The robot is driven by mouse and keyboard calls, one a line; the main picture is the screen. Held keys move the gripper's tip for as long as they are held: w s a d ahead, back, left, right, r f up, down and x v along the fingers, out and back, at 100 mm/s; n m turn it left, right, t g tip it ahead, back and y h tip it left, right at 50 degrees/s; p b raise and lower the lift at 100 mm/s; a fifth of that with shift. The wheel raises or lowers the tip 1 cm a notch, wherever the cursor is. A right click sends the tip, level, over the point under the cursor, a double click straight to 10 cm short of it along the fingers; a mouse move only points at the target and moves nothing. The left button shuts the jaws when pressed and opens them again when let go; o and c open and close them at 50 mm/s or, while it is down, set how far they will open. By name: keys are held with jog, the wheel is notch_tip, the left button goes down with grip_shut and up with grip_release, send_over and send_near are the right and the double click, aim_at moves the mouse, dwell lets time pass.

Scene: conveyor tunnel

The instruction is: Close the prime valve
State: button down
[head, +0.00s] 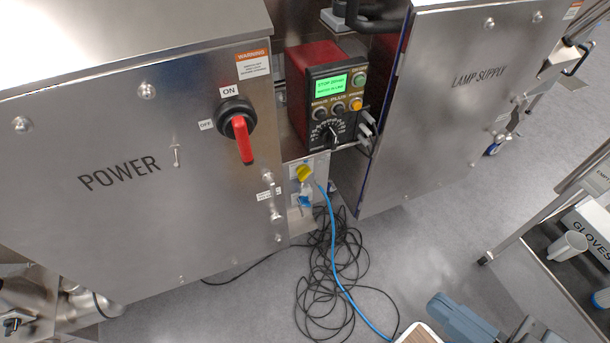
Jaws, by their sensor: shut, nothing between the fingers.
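A small panel between the two steel cabinets holds a yellow valve handle (304,173) and, just below it, a blue valve handle (305,201). The yellow handle looks tilted. A blue hose (331,240) runs from beside these valves down to the floor. The small labels near the valves are too small to read, so I cannot tell which one is the prime valve. Whether either valve is open or closed is also unclear. No gripper fingers show in this view.
The POWER cabinet (120,220) has a red-handled switch (242,138). A red-sided pump controller (335,90) with a green screen sits above the valves. The LAMP SUPPLY cabinet (450,130) stands right. Tangled black cable (312,300) covers the floor. A rack (532,222) stands far right.

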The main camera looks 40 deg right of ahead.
jog(key=c, duration=1.8)
grip_release()
jog(key=shift+c, duration=0.2)
jog(key=shift+o, duration=0.7)
jog(key=shift+w+f, duration=0.1)
jog(key=shift+f, duration=0.1)
jog(key=o, duration=0.6)
jog(key=w+f+m+b, duration=0.1)
jog(key=w+f+b, duration=0.2)
jog(key=f, duration=0.3)
jog(key=w+f+m+t+h+b, duration=0.1)
jog(key=w+f+m+b, duration=0.1)
jog(key=f, duration=0.4)
jog(key=shift+w+d+b, duration=0.25)
jog(key=shift+w+b, duration=0.45)
jog(key=shift+b, duration=0.45)
jog(key=m+t+h+b, duration=0.3)
jog(key=m+b, duration=0.6)
jog(key=b, duration=0.9)
send_near(307, 177)
jog(key=a+g+h, duration=0.1)
jog(key=shift+r+b+x, duration=0.15)
jog(key=shift+b+x, duration=0.6)
jog(key=shift+x, duration=1.5)
jog(key=shift+r+b+x, duration=0.2)
jog(key=shift+b+x, duration=0.55)
jog(key=shift+x, duration=1.45)
jog(key=shift+d, duration=0.1)
